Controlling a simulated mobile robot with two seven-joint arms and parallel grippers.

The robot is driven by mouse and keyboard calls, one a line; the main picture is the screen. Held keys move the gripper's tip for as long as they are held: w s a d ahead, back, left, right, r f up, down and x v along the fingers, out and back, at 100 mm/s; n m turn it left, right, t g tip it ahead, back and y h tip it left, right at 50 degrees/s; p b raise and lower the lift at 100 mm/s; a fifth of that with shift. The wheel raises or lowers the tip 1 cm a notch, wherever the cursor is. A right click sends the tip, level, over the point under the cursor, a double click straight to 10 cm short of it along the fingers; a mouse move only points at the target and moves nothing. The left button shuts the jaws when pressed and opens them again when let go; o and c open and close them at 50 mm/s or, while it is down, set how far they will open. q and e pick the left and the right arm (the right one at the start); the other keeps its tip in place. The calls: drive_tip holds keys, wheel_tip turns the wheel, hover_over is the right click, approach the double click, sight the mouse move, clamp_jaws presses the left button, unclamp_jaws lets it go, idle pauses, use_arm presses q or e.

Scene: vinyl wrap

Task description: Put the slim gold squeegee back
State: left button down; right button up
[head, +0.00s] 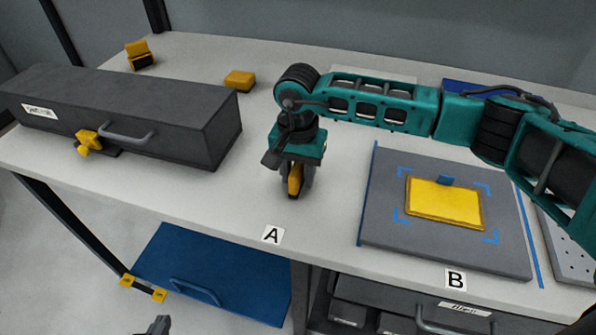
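My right gripper (294,190) comes in from the right and points down above the table near label A. A slim gold piece (295,178), apparently the squeegee, is between its fingers, which look closed on it. The gripper hides much of the piece, and I cannot tell whether its lower end touches the table. A small grey tip (155,326) at the bottom edge may be part of my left gripper; its fingers cannot be made out.
A dark case (190,120) with a yellow piece (88,142) at its front stands left. A yellow block (240,80) and a yellow-black item (139,55) lie behind. A grey mat (380,220) carries a yellow panel (445,203). The table around label A (272,235) is clear.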

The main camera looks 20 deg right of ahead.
sight(298, 165)
drive_tip(key=shift+o, duration=0.9)
drive_tip(key=shift+r, duration=0.2)
wheel_tip(298, 165, up, 12)
drive_tip(key=shift+s+f, duration=0.1)
